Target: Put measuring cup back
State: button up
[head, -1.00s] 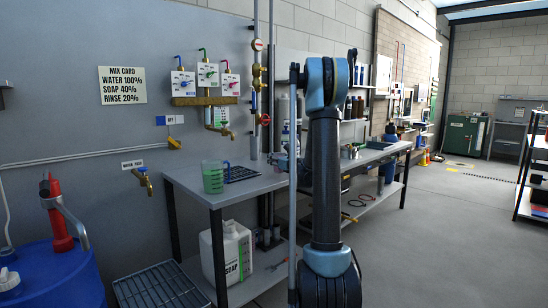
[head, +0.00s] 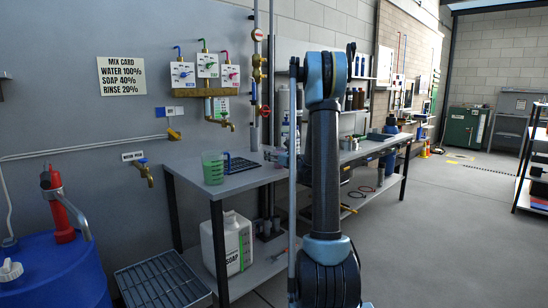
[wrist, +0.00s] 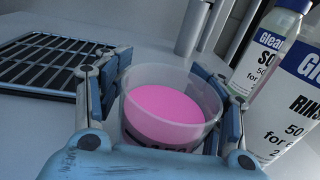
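A clear cup (wrist: 172,105) with pink liquid sits between the fingers of my gripper (wrist: 163,72) in the wrist view. The blue-padded fingers lie against its two sides, and dark print shows low on its front. Its base is hidden by my gripper. In the head view my arm hides this cup and most of my gripper. A green jug (head: 213,168) with a blue handle stands upright on the near end of the grey bench (head: 238,184), apart from my gripper. I cannot tell from its shape whether the held cup or the jug is the measuring cup.
A dark grid mat (wrist: 45,62) lies left of the held cup. A soap bottle (wrist: 268,45) and a larger rinse container (wrist: 290,95) stand close on the right. Taps (head: 220,120) hang above the bench. A blue drum (head: 50,275) and floor grate (head: 160,280) are at the left.

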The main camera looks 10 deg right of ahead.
jog(key=v, duration=1.2)
jog(key=s+a+f+n+g+h, duration=0.1)
jog(key=s+a+f+n+g, duration=0.15)
jog(key=s+a+n, duration=0.35)
jog(key=s+a+f+n+g, duration=0.1)
jog(key=s+a+n+g, duration=0.15)
jog(key=s+n, duration=0.45)
jog(key=s+a+f+n+g+h, duration=0.1)
jog(key=s+a+n+g, duration=0.2)
jog(key=s, duration=0.6)
jog(key=s+d+f+n+g+h, duration=0.1)
jog(key=s+d+f+n+h, duration=0.1)
jog(key=s, duration=0.6)
jog(key=s+d+f+n+g+h, duration=0.2)
jog(key=s+d+f+n, duration=0.1)
jog(key=s+f+n, duration=0.2)
jog(key=s+d+f+n+g+h, duration=0.2)
jog(key=s+n, duration=0.5)
jog(key=s, duration=0.6)
notch_tip(320, 180, down, 2)
jog(key=shift+d+f+h, duration=0.25)
jog(key=shift+d+h, duration=0.25)
jog(key=shift+d, duration=0.35)
